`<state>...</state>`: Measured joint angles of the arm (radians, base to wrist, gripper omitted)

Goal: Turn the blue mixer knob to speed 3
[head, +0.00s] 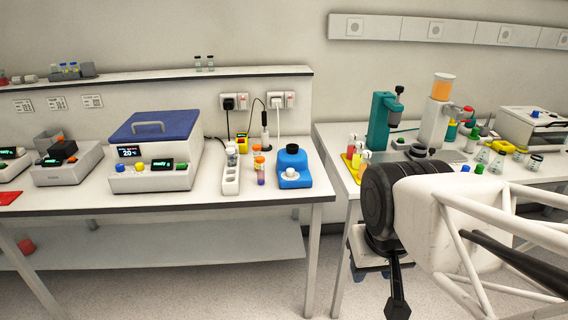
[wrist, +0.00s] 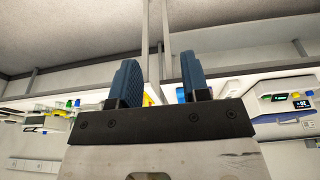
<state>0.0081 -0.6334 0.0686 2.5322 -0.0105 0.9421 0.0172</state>
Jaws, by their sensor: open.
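The blue mixer (head: 292,179) stands near the right front edge of the left bench in the head view. It has a black round top (head: 292,149) and a pale knob (head: 293,170) on its front. The knob's speed marks are too small to read. My gripper (wrist: 158,78) shows in the wrist view with two blue fingers apart and nothing between them. A small blue patch (wrist: 180,93) shows beyond the right finger; I cannot tell whether it is the mixer. In the head view my arm is at the right, clear of the mixer.
Left of the mixer are orange-capped tubes (head: 259,168), a white rack (head: 231,178) and a blue-lidded instrument (head: 155,150). A gap separates this bench from the right bench (head: 340,165), which holds a teal device (head: 379,120) and several bottles. Bare bench lies in front of the mixer.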

